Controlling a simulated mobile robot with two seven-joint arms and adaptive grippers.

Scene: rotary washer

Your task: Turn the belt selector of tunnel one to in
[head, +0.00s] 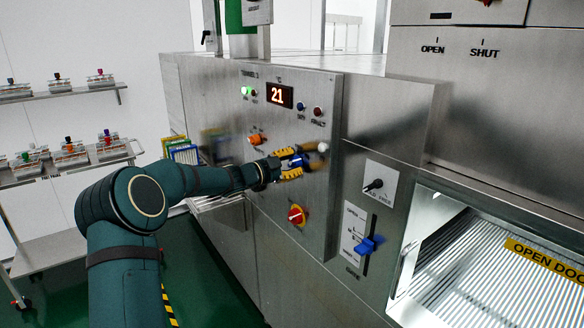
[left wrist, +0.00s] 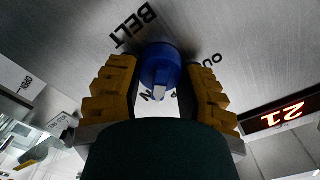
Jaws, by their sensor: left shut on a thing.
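The belt selector is a round blue knob (left wrist: 160,68) with a white pointer, on the steel panel (head: 322,100) of the washer. My left gripper (head: 294,160) reaches the panel and is shut on the knob, with its yellow fingers on either side in the left wrist view (left wrist: 161,80). In that view BELT is printed beside the knob, part of OUT shows at its right, and the pointer points down the picture. Other lettering by the pointer is partly hidden. My right gripper is not in view.
On the same panel are a red display (head: 279,95) reading 21, an orange knob (head: 257,139), a red-and-yellow switch (head: 296,214) and a pale round knob (head: 323,147). A blue lever (head: 367,245) and a black handle (head: 374,185) are to the right.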

